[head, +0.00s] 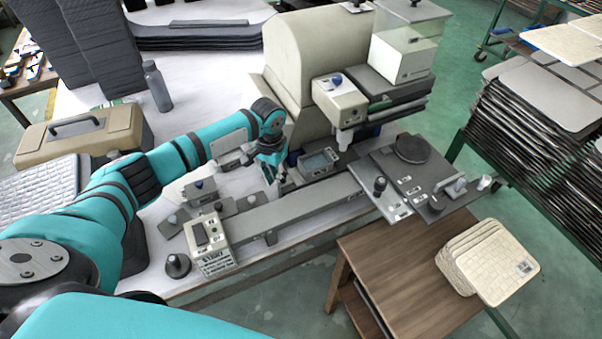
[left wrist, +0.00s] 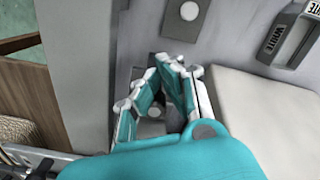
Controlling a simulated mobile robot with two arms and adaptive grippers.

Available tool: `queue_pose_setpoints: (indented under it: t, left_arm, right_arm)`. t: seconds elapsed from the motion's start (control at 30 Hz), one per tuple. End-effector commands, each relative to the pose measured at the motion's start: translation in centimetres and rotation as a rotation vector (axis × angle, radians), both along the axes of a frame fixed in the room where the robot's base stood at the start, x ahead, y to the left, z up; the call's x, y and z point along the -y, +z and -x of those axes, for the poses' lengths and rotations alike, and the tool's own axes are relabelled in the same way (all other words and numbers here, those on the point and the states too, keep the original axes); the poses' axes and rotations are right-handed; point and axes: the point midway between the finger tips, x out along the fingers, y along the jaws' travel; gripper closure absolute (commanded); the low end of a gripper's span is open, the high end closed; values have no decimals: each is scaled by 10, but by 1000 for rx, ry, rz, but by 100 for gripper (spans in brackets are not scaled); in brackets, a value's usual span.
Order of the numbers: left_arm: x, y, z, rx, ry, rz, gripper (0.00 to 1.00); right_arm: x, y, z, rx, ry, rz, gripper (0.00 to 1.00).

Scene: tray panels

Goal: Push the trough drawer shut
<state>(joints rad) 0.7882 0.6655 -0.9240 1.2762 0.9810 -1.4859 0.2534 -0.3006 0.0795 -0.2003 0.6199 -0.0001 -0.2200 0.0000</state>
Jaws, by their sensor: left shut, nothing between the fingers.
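A long grey trough-like bar (head: 300,207) runs along the front of the machine in the head view; I cannot tell for certain that it is the trough drawer, or how far any drawer stands out. My left gripper (head: 282,186) points down just behind this bar, beside a small grey box with a screen (head: 318,162). In the left wrist view its fingers (left wrist: 171,64) come together with nothing between them. A grey plate with a round pale knob (left wrist: 189,11) lies beyond the fingertips. Whether the gripper touches anything is unclear. My right gripper is not in view.
A cream control box (head: 210,243) stands at the bar's left end. A flat grey plate with knobs (head: 412,178) lies at its right end. The large beige machine (head: 318,65) rises behind. A wooden stool (head: 395,262) and stacked cream panels (head: 488,262) stand in front.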

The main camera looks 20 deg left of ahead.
Motion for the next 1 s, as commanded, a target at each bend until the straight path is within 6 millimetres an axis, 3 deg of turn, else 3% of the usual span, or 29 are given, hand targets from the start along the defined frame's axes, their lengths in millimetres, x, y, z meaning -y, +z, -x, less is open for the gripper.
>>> queue_pose_setpoints:
  t: [1.0]
  left_arm:
    - [22, 0, -26, 0, 1, 0, 100]
  right_arm:
    - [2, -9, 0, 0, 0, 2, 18]
